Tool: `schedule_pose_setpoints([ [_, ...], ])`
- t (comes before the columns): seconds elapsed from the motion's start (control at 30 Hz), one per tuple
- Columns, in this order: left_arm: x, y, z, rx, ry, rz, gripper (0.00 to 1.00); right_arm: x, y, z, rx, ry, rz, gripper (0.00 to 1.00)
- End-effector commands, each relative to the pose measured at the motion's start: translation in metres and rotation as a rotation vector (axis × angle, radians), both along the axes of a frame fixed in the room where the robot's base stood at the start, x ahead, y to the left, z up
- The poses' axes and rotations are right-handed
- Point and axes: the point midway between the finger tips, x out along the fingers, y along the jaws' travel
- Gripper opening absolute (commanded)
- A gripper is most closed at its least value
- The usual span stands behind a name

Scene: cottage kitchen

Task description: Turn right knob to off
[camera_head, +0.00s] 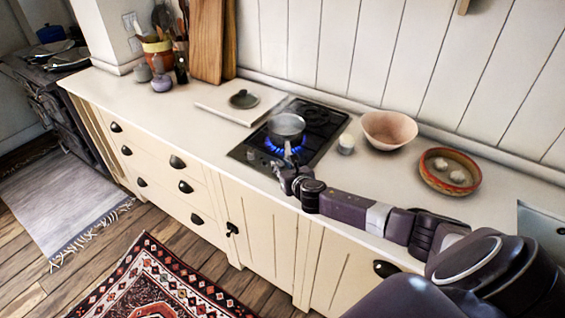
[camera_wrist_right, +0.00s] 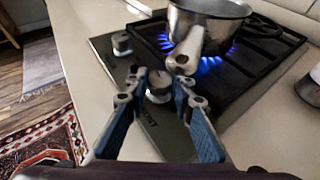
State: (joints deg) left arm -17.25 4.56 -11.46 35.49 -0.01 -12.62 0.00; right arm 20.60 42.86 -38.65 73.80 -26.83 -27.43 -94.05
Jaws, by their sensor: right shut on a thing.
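The right knob (camera_wrist_right: 159,86) is a round, pale metal knob on the front strip of the dark cooktop (camera_head: 244,152). In the right wrist view it sits between the blue-padded fingers of my right gripper (camera_wrist_right: 160,85), which is shut on it. In the head view my right gripper (camera_head: 286,174) is at the cooktop's front edge and hides that knob. The left knob (camera_wrist_right: 122,43) stands apart, untouched. A metal saucepan (camera_head: 286,127) stands on the front burner, with blue flames (camera_wrist_right: 208,64) under it. My left gripper is not in view.
The saucepan's handle (camera_wrist_right: 187,48) juts out close above the right knob and my fingers. A white candle or cup (camera_head: 346,143), a pink bowl (camera_head: 389,130) and a terracotta dish (camera_head: 449,171) stand to the right. A board (camera_head: 222,106) lies left of the cooktop.

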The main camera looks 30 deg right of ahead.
Motion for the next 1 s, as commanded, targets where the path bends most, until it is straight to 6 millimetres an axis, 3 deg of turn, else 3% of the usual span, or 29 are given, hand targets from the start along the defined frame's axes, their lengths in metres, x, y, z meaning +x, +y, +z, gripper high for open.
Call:
schedule_pose_setpoints([
  [0.2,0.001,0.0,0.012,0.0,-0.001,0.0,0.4,0.003,0.007,0.001,0.006,-0.001,-0.207,0.0],
  [0.47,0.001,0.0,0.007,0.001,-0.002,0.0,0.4,0.005,0.011,-0.002,0.006,-0.001,-0.454,0.0],
  [1.0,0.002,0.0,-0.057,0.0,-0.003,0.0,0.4,0.011,0.014,-0.007,0.003,-0.001,-0.896,0.0],
])
